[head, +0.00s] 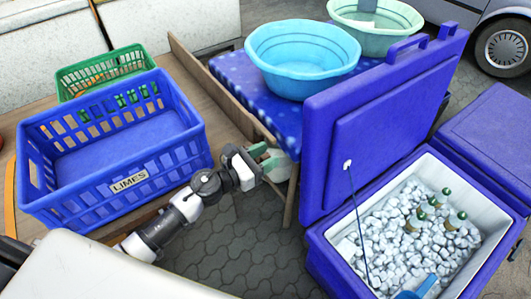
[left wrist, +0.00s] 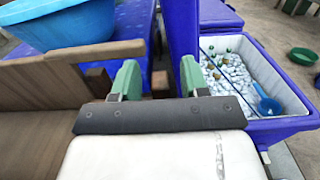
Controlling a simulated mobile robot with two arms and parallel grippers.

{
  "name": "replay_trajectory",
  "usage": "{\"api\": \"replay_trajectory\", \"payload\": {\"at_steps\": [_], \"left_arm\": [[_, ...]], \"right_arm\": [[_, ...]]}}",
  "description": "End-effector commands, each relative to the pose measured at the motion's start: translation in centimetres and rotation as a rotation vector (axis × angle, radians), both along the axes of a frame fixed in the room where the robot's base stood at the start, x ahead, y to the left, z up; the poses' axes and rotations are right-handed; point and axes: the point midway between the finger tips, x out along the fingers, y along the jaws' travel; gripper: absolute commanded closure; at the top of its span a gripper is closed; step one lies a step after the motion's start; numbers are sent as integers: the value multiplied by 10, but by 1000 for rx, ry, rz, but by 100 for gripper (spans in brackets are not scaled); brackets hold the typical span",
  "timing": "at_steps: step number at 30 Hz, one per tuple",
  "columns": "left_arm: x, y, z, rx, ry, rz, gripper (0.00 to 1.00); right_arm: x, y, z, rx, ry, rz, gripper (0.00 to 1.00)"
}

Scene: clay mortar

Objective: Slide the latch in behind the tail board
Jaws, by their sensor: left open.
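The tail board (head: 213,85) is a long brown wooden board standing on edge along the right side of the wooden bed. In the left wrist view it shows at the left (left wrist: 75,58). My left gripper (head: 270,157), with green fingers, is open by the board's near end, beside the blue cloth-covered table. In the left wrist view the open fingers (left wrist: 160,78) point away. A small brown wooden block (left wrist: 98,82) shows left of the left finger, and another wooden piece (left wrist: 160,84) shows between the fingers. I cannot tell which is the latch. My right gripper is out of view.
A blue crate (head: 128,183) marked LIMES and a green crate (head: 100,72) stand on the bed. A light-blue basin (head: 302,58) and a pale green basin (head: 376,20) sit on the blue table (head: 232,75). An open blue ice cooler (head: 325,240) with bottles stands right.

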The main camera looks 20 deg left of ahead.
Motion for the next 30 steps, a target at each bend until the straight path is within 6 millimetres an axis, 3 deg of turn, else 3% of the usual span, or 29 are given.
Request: {"api": "replay_trajectory", "payload": {"at_steps": [8,17,25,30], "left_arm": [[1,-1,0,-1,1,0,55],[1,-1,0,-1,1,0,100],[3,2,-1,1,-1,0,100],[18,20,-4,4,-3,0,100]], "right_arm": [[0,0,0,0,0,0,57],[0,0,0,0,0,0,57],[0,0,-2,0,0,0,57],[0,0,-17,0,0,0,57]]}}
